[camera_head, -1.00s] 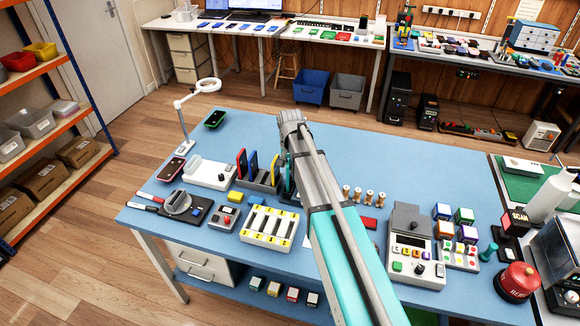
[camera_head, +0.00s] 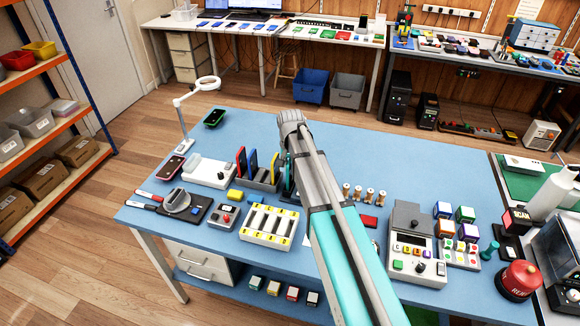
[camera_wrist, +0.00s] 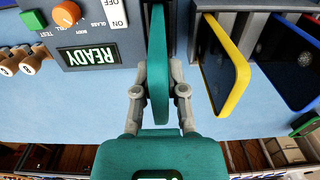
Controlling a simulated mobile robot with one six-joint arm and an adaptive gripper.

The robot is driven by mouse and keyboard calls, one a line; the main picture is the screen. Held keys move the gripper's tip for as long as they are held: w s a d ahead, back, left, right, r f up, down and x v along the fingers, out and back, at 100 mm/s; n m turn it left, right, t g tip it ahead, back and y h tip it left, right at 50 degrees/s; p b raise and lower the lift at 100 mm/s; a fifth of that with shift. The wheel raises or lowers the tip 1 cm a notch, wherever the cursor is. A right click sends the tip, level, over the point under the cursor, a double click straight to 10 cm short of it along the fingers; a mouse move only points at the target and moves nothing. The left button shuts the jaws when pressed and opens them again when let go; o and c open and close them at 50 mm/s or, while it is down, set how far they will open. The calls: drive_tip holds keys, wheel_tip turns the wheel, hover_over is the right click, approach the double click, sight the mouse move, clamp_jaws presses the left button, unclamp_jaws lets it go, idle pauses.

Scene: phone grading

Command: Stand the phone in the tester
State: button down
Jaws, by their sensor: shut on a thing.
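In the wrist view my gripper (camera_wrist: 160,92) is shut on a teal phone (camera_wrist: 158,60), with one finger on each broad face. The phone is seen edge-on, its far end close to the dark part beside the tester's panel. Whether it sits in a slot there I cannot tell. The grey tester (camera_wrist: 105,52) lies at the left, with a lit READY display, an orange knob and an ON/OFF switch. In the head view a sliver of the teal phone (camera_head: 288,176) shows left of my arm, which hides my gripper and most of the tester.
In the wrist view a rack with a yellow-edged phone (camera_wrist: 222,65) and a blue-edged phone (camera_wrist: 292,60) stands close on the right. Wooden pegs (camera_wrist: 12,60) stand left of the tester. In the head view, the blue bench (camera_head: 340,150) is clear behind my arm.

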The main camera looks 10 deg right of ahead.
drive_tip(key=shift+f, duration=0.25)
idle(0.3)
drive_tip(key=c, duration=0.6)
unclamp_jaws()
drive_tip(key=o, duration=0.3)
drive_tip(key=shift+r, duration=0.15)
drive_tip(key=shift+r+p, duration=0.6)
drive_tip(key=shift+r, duration=0.2)
